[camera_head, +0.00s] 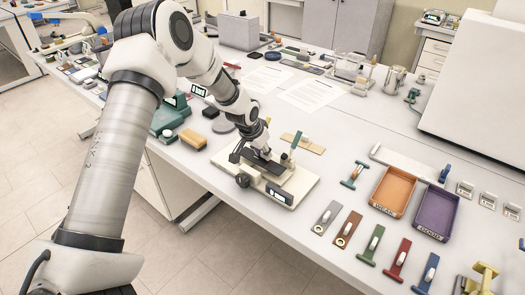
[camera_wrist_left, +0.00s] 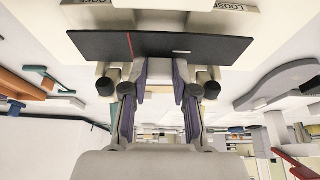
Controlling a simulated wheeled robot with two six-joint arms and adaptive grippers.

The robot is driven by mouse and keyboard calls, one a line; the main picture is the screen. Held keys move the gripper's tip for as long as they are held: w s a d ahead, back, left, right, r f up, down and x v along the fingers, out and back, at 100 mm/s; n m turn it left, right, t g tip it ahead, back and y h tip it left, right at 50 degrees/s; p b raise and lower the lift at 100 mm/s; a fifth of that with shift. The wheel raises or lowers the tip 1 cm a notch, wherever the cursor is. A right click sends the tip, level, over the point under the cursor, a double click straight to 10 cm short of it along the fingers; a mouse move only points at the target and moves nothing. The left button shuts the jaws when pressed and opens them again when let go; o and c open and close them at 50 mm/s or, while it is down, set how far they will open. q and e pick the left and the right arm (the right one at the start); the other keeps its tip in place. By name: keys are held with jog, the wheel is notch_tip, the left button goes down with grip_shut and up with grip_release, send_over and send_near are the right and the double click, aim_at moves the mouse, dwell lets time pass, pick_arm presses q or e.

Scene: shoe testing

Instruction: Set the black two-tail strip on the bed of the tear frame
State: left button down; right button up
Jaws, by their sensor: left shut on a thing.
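The tear frame (camera_head: 292,187) is a pale base unit with a dark round knob and a small front display, near the table's front edge. My left gripper (camera_head: 262,151) is over its bed, pointing down. It is shut on the black strip (camera_head: 256,160), which lies low at the bed. In the left wrist view the black strip (camera_wrist_left: 215,48) spans wide just beyond my left gripper (camera_wrist_left: 160,72), with a thin red line and a small white mark. Whether the strip rests fully on the bed is hard to tell. My right gripper is out of view.
Right of the frame are an orange tray (camera_head: 393,190) and a purple tray (camera_head: 435,212). Several coloured strips with pale grips, such as a green one (camera_head: 371,245), lie along the front. A tan block (camera_head: 193,139) lies left. A wooden strip (camera_head: 303,143) lies just behind the frame.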

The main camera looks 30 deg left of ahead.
pick_arm(q)
jog(key=shift+s+r, duration=0.1)
dwell(0.6)
jog(key=shift+f+b, duration=0.65)
jog(key=shift+f, duration=0.6)
jog(key=c, duration=0.8)
grip_release()
jog(key=shift+r, duration=0.2)
jog(key=v, duration=1.1)
jog(key=shift+s+r, duration=0.15)
jog(key=shift+r, duration=0.15)
